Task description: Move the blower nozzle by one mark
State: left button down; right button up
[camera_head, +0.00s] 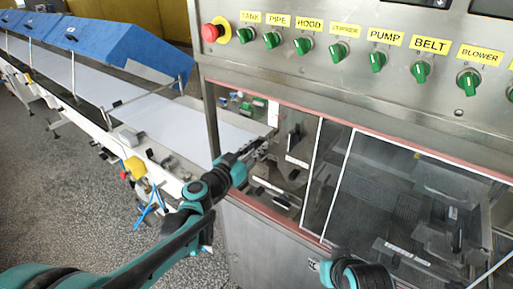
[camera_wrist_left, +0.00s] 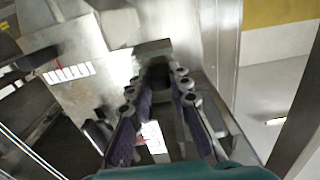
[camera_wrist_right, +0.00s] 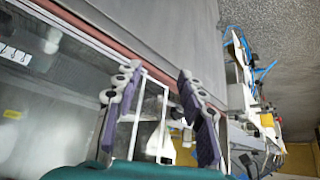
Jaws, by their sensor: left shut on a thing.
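My left gripper (camera_head: 262,147) reaches through the opening at the left end of the enrober housing. In the left wrist view its purple-padded fingers (camera_wrist_left: 158,92) are closed around a dark grip (camera_wrist_left: 158,76) on a metal part, which seems to be the blower nozzle's handle; the fingers hide much of it. A scale of white marks (camera_wrist_left: 70,72) with a thin red pointer lies to the left of the fingers. In the right wrist view my right gripper (camera_wrist_right: 158,78) has its fingers wide apart with nothing between them, near the housing's window frame.
A control panel with green knobs (camera_head: 376,61) and a red stop button (camera_head: 210,32) is above the windows. Clear sliding windows (camera_head: 390,200) with white edges cover the front. A white conveyor belt (camera_head: 185,125) with blue covers (camera_head: 110,45) leads in from the left.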

pick_arm(q)
jog(key=shift+r, duration=0.1)
jog(key=c, duration=1.4)
grip_release()
jog(key=shift+a, duration=0.1)
jog(key=v, duration=1.2)
